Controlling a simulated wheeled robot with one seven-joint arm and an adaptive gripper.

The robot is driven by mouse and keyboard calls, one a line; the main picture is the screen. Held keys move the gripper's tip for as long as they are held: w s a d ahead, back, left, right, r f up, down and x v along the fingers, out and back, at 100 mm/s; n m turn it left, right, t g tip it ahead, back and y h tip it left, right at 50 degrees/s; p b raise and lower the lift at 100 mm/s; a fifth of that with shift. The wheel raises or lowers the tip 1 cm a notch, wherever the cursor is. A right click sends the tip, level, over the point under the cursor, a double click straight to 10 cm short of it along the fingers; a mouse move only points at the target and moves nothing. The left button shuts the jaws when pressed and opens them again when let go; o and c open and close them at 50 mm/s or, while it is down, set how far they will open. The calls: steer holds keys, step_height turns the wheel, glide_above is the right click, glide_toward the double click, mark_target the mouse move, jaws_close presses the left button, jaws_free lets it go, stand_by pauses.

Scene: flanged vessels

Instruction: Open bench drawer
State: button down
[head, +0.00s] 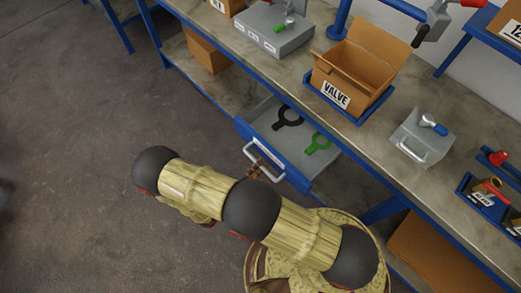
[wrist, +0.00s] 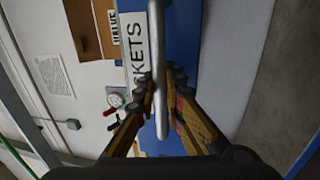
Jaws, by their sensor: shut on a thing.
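The bench drawer (head: 291,170) is blue with a grey inside and stands pulled out from under the bench top in the head view. A black ring-shaped piece (head: 288,117) and a green one (head: 318,144) lie in it. Its metal bar handle (head: 265,165) is on the blue front; in the wrist view the handle (wrist: 165,75) runs upright between my fingers. My gripper (wrist: 163,95) is shut on the handle. In the head view my arm hides most of the gripper. A label reading "KETS" (wrist: 138,50) shows beside the handle.
On the grey bench top (head: 375,135) stand a cardboard box marked VALVE (head: 345,80), a grey case (head: 270,32) and a small grey block with a handle (head: 421,138). Blue racks (head: 485,197) are at the right. Open floor (head: 75,170) lies to the left.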

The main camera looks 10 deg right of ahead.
steer(key=r+v, duration=0.1)
steer(key=v, duration=0.5)
steer(key=shift+s+a+b, duration=0.25)
steer(key=shift+a+b, duration=0.05)
steer(key=shift+a, duration=0.05)
steer(key=c, duration=2)
jaws_free()
steer(key=shift+o, duration=0.4)
steer(key=v, duration=1.2)
